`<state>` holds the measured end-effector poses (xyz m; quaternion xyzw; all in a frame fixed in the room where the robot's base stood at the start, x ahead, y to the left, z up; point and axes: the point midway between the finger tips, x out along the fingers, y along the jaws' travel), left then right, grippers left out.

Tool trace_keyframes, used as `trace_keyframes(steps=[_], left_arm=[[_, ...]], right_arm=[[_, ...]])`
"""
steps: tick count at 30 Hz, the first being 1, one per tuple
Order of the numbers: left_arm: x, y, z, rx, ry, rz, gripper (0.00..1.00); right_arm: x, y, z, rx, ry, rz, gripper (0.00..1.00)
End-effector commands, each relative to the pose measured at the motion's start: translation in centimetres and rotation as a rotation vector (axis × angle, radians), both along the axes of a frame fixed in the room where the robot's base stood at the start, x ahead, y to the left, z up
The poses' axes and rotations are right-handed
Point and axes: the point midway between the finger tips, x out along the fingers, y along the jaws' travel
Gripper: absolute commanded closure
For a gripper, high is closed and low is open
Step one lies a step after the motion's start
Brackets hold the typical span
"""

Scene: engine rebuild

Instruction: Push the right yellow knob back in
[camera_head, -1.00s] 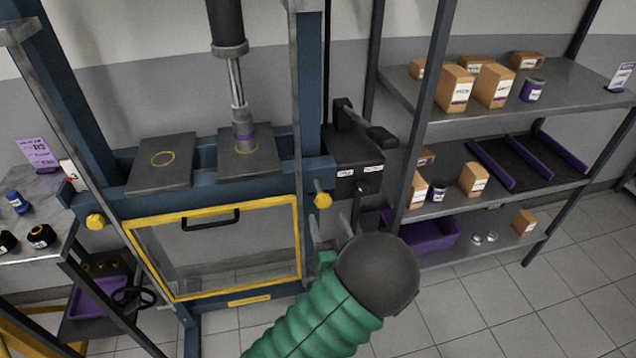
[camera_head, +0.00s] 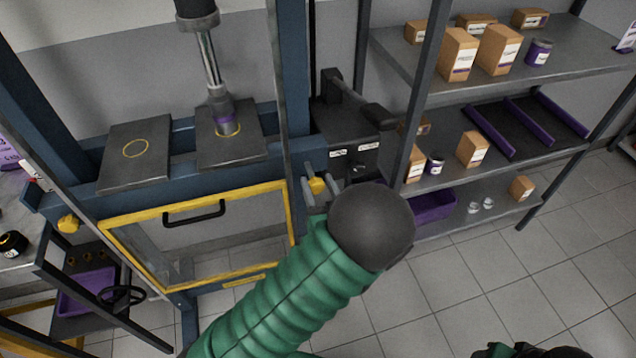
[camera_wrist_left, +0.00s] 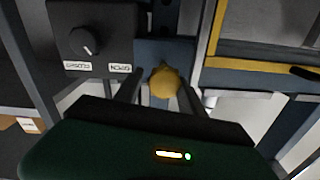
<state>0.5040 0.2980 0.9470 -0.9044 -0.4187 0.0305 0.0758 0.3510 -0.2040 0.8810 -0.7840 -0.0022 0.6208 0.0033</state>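The right yellow knob (camera_head: 317,186) is on the right post of the blue press frame, beside the yellow-framed guard. My left gripper (camera_head: 321,190) is at this knob, with one finger on each side of it. In the left wrist view the knob (camera_wrist_left: 165,82) shows between the two spread fingers of the left gripper (camera_wrist_left: 160,88). I cannot tell whether a finger touches it, or how far the knob stands out. The left yellow knob (camera_head: 69,223) is on the opposite post.
A dark control box (camera_head: 345,150) with a dial sits just right of the knob. The clear guard (camera_head: 285,215) with its yellow frame lies to the left. A grey shelf rack (camera_head: 395,50) with boxes stands at the right. The tiled floor is open at lower right.

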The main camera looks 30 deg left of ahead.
Motion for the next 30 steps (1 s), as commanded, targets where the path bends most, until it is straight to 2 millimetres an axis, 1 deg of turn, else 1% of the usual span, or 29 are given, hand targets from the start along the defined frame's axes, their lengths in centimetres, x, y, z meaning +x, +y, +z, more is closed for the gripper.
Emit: trace_keyframes(steps=[1,9,20,27,30], left_arm=[[0.1,0.1,-0.1,-0.002,0.0,-0.002,0.64],[0.2,0.2,-0.3,-0.006,0.002,-0.005,0.99],[0.1,0.2,-0.4,-0.006,0.008,-0.001,1.0],[1.9,2.4,-0.4,-0.006,0.007,-0.001,1.0],[2.1,2.4,-0.4,-0.006,0.008,-0.004,1.0]], right_arm=[[0.0,0.0,0.0,0.0,0.0,0.0,0.41],[0.0,0.0,0.0,0.0,0.0,0.001,0.41],[0.0,0.0,0.0,0.0,0.0,0.0,0.41],[0.0,0.0,0.1,0.0,0.0,0.001,0.41],[0.0,0.0,0.0,0.0,0.0,0.001,0.41]])
